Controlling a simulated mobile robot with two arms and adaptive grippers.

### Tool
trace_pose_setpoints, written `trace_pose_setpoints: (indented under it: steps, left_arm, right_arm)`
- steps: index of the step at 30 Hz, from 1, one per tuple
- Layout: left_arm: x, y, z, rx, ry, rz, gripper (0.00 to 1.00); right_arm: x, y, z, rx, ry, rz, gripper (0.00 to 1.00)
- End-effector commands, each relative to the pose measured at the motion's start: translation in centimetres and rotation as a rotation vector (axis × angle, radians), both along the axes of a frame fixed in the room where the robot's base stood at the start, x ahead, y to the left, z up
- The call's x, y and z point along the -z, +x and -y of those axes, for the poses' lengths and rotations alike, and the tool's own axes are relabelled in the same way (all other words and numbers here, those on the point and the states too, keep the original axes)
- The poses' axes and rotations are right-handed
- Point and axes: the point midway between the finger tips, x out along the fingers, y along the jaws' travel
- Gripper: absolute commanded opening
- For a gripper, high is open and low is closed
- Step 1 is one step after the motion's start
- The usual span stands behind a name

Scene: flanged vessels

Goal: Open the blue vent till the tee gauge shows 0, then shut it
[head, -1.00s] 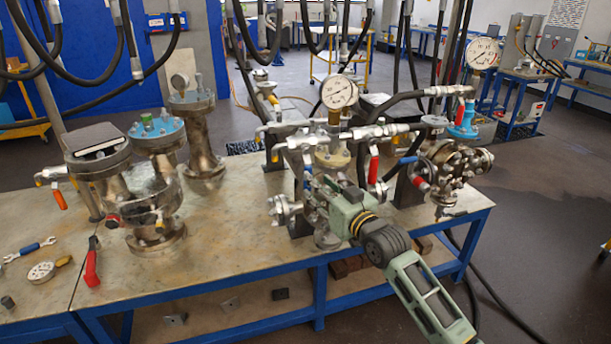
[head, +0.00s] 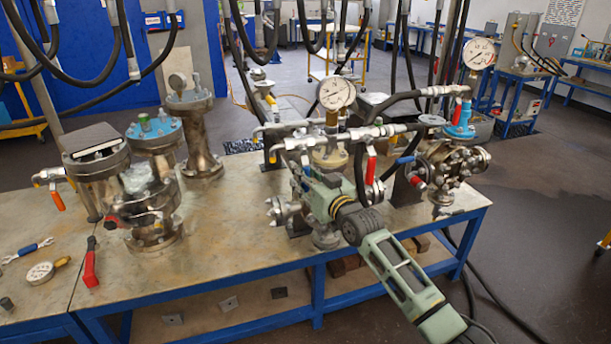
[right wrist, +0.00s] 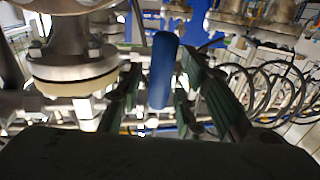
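My right gripper (head: 306,180) reaches in among the pipework at the middle of the bench. In the right wrist view a blue lever handle (right wrist: 164,70) stands between its green fingers (right wrist: 160,100), with gaps on both sides, so the gripper looks open around it. In the head view I cannot make out this handle; the gripper seems to hide it. A round white gauge (head: 337,94) rises above the middle pipework, and another gauge (head: 479,54) stands above the right vessel. I cannot tell which is the tee gauge, and their readings are too small to read. My left gripper is not in view.
A red lever (head: 371,168) and another blue lever (head: 405,160) sit just right of the gripper. Flanged vessels (head: 148,200) stand at the left. A loose gauge (head: 40,272), a spanner (head: 28,250) and a red-handled tool (head: 91,265) lie on the bench (head: 220,265). Hoses hang overhead.

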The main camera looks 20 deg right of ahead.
Motion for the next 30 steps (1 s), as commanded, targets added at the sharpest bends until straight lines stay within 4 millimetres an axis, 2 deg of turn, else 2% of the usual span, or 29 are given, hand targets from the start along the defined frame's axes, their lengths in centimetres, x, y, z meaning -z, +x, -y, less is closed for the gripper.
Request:
trace_pose_setpoints:
  steps: [1, 10, 30]
  left_arm:
    - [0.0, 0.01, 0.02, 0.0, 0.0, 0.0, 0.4]
    - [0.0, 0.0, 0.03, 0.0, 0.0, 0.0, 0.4]
    - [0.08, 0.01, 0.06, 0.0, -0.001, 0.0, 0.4]
  right_arm:
    - [0.01, -0.01, 0.01, 0.0, 0.0, 0.0, 0.26]
    - [0.01, -0.01, 0.03, 0.0, 0.0, 0.0, 0.0]
    - [0.15, -0.04, -0.32, 0.0, 0.047, -0.004, 0.0]
